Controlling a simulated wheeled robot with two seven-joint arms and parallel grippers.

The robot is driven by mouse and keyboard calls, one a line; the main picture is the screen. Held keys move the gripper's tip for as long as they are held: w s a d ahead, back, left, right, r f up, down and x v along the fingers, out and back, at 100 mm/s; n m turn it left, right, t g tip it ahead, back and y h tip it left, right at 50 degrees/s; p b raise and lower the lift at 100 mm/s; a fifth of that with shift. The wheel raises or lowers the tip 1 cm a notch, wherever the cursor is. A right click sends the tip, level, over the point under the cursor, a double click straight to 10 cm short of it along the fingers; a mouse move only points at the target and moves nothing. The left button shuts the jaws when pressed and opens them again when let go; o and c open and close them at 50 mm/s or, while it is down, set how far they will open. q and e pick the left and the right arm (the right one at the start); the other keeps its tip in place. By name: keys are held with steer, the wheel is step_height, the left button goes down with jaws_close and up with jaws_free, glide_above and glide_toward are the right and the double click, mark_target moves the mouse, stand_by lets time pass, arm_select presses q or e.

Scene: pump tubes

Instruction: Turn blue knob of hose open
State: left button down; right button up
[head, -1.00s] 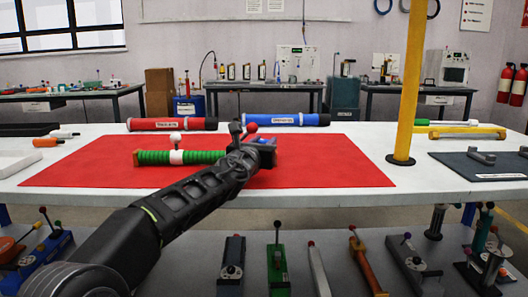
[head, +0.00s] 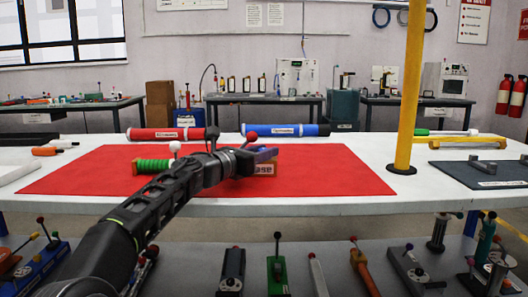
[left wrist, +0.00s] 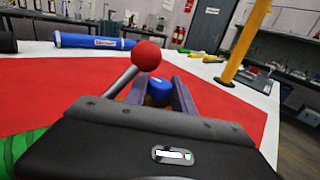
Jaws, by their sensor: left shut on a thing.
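A green ribbed hose (head: 152,166) lies on the red mat (head: 330,168), largely hidden behind my left arm in the head view. A white ball knob (head: 174,147) stands above it. A red ball knob on a metal rod (left wrist: 146,55) rises beside my gripper in the left wrist view. The blue knob (left wrist: 160,92) sits between the purple fingers of my left gripper (left wrist: 158,91), which is shut on it. In the head view my left gripper (head: 264,152) is above a brown labelled block (head: 264,170). My right gripper is not in view.
A red tube (head: 165,134) and a blue tube (head: 285,130) lie behind the mat. A yellow post (head: 409,100) stands to the right. The right part of the mat is clear. Several tools lie on the lower shelf.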

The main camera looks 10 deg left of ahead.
arm_select(q)
steer(key=c, duration=1.1)
jaws_free()
steer(key=shift+o, duration=0.2)
steer(key=shift+y, duration=0.3)
